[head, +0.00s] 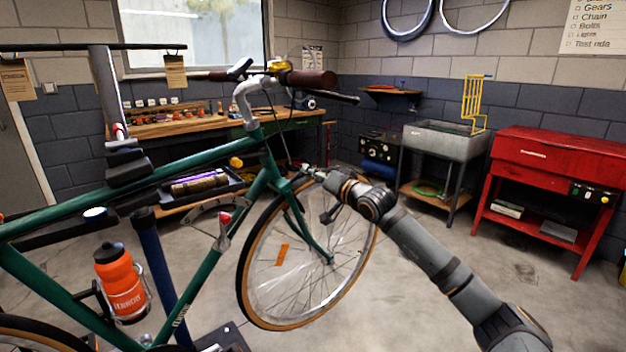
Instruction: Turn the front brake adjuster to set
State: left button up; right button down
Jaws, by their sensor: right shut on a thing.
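A green bicycle stands clamped with its front wheel (262,262) at the middle of the head view. My right arm reaches in from the lower right. My right gripper (309,172) is shut at the top of the front fork (292,200), by the front brake. The front brake adjuster is small and hidden by the gripper's jaws, so its setting cannot be read. My left gripper is not in view.
The handlebar (243,100) with brown grips is above the gripper. A tool tray (232,180) and an orange bottle (122,284) are at the left. A workbench (170,128), a sink (440,140) and a red cabinet (555,158) line the walls. The floor at right is clear.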

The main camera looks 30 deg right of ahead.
jog(key=shift+f, duration=0.1)
dwell(0.3)
jog(key=c, duration=1.2)
grip_release()
jog(key=shift+o, duration=0.2)
notch_tip(320, 180, up, 10)
